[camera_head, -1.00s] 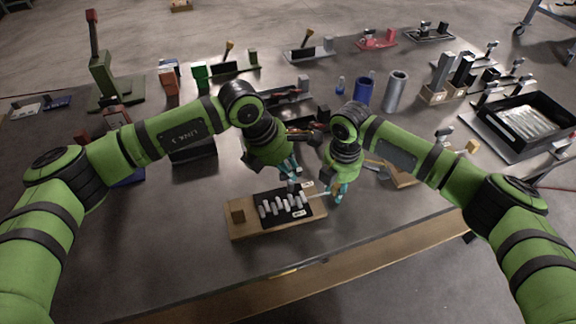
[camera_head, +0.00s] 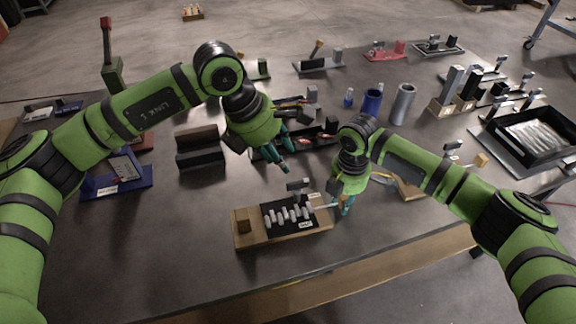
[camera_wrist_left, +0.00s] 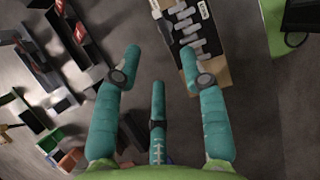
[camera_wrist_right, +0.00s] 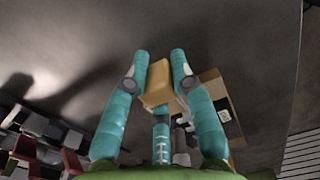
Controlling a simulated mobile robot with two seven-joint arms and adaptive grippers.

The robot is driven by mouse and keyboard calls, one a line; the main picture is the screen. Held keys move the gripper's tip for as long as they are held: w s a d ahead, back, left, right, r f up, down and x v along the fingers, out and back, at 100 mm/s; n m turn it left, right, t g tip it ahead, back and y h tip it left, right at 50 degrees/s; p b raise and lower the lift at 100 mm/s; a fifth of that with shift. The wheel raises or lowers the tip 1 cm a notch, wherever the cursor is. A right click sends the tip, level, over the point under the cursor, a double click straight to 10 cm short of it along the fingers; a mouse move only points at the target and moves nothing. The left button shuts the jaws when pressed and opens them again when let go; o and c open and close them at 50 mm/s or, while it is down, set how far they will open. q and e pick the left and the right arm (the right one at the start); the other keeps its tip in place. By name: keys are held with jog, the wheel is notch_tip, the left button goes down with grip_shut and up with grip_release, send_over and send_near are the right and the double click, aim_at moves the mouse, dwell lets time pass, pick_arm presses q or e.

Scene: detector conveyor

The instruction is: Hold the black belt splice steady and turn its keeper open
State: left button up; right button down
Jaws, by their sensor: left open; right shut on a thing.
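The black belt splice (camera_head: 270,217) carries a row of light grey pins and lies on a wooden board (camera_head: 250,238) near the table's front edge. It also shows in the left wrist view (camera_wrist_left: 200,42). A small grey and dark piece (camera_head: 297,184) stands at its back edge; I cannot tell whether this is the keeper. My right gripper (camera_head: 343,205) is at the board's right end, shut on a tan block (camera_wrist_right: 158,84); the board (camera_wrist_right: 214,88) lies beside it. My left gripper (camera_head: 282,160) is open and empty, above and behind the splice, apart from it.
A black angled block (camera_head: 200,150) and a blue stand (camera_head: 118,182) are to the left. A blue cylinder (camera_head: 371,102) and a grey cylinder (camera_head: 403,104) stand behind my right arm. A black tray (camera_head: 532,130) is at the right.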

pick_arm(q)
jog(key=shift+v, duration=1.2)
pick_arm(e)
jog(key=c, duration=1)
grip_release()
